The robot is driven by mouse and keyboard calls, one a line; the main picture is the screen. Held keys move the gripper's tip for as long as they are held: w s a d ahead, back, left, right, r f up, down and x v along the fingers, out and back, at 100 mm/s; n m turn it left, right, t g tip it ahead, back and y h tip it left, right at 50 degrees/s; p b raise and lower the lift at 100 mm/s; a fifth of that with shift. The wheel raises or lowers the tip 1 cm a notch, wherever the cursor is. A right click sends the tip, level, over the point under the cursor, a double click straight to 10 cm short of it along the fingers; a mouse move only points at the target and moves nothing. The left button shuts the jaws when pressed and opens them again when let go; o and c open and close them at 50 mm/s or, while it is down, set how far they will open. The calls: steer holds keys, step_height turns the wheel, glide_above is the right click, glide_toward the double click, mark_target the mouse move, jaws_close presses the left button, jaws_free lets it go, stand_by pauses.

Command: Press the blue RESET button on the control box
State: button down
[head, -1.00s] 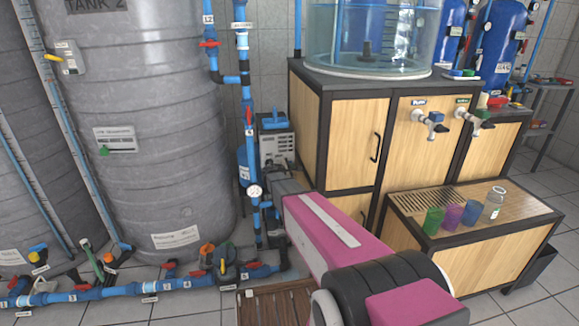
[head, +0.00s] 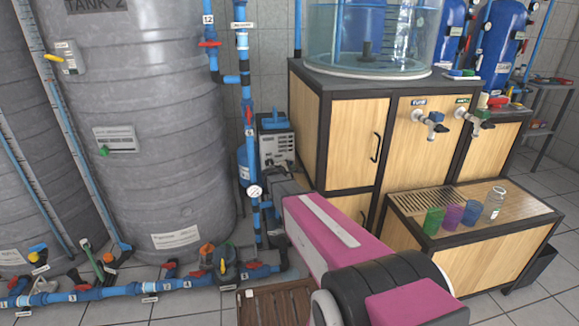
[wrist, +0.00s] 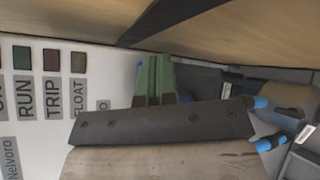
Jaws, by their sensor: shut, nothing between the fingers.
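The control box (head: 276,148) stands between the grey tank and the wooden cabinet in the head view. It is small there, and I cannot make out its buttons. In the wrist view, its pale panel (wrist: 50,120) fills the left side, with dark square lamps and labels reading RUN, TRIP and FLOAT, turned sideways. The blue RESET button does not show clearly in either view. My gripper (wrist: 153,82) shows in the wrist view, beside the panel, with its fingers together and empty. I cannot tell whether it touches the panel. In the head view, my arm hides the gripper.
A low bench (head: 490,257) holds coloured cups. Pipes with valves run along the floor at left.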

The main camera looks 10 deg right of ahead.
steer(key=shift+s, duration=0.1)
steer(key=s, duration=0.4)
steer(key=shift+s, duration=0.4)
stand_by(0.5)
